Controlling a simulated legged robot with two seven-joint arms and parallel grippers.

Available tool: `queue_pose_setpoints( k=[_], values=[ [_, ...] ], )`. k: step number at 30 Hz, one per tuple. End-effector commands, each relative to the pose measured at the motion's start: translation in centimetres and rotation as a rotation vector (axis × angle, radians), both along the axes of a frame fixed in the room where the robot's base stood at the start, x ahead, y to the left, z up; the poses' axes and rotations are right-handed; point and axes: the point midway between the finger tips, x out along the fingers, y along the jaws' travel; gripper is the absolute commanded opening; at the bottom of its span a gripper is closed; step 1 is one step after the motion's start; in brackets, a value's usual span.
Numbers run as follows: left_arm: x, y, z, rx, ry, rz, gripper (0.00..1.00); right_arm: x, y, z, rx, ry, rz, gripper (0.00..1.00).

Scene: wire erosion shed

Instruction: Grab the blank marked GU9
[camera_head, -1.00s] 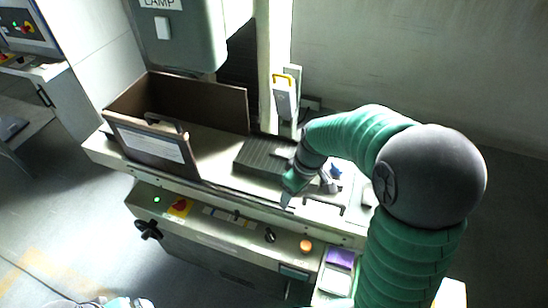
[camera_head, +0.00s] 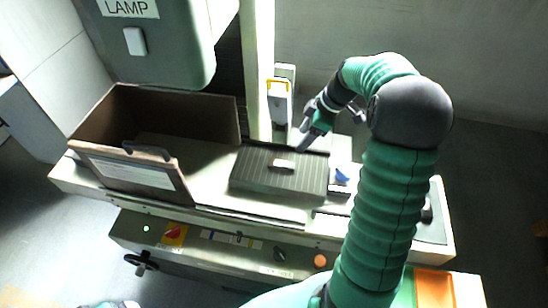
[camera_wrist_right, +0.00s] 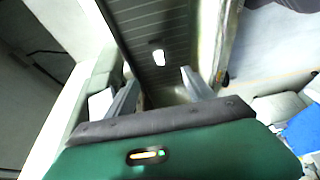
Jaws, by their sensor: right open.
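A small pale block (camera_head: 283,164) lies on the dark ribbed plate (camera_head: 255,180) of the machine. It also shows in the right wrist view (camera_wrist_right: 157,55) as a bright piece beyond the fingertips. No marking on it can be read, so I cannot tell whether it is GU9. My right gripper (camera_head: 305,139) is at the plate's back right, apart from the block and to its upper right in the head view. In the right wrist view its two fingers (camera_wrist_right: 160,88) stand apart with nothing between them.
An open brown-walled enclosure (camera_head: 150,172) stands left of the plate. A pale column (camera_head: 257,70) and a yellow-handled device (camera_head: 279,98) rise behind it. A blue object (camera_head: 341,175) lies right of the plate. A grey-green lamp-labelled housing (camera_head: 160,55) hangs at upper left.

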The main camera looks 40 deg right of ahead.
Motion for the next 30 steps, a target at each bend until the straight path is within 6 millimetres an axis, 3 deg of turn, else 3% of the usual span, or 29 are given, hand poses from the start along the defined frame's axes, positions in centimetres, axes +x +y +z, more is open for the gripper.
queue_pose_setpoints(
  k=[6,10,24,30],
  values=[
    [0.0,0.0,0.9,0.0,0.0,0.0,1.0,2.2,1.5,-5.6,0.005,0.009,0.003,0.62],
    [0.0,0.0,1.2,0.0,0.0,0.0,1.0,3.1,2.0,-8.1,0.004,0.008,0.0,0.62],
    [0.0,0.0,3.2,0.0,0.0,0.0,1.0,5.3,3.0,-13.8,0.0,0.007,0.0,0.62],
    [0.0,0.0,3.0,0.0,0.0,0.0,1.0,5.4,3.0,-14.1,0.0,0.006,-0.001,0.62]
  ],
)
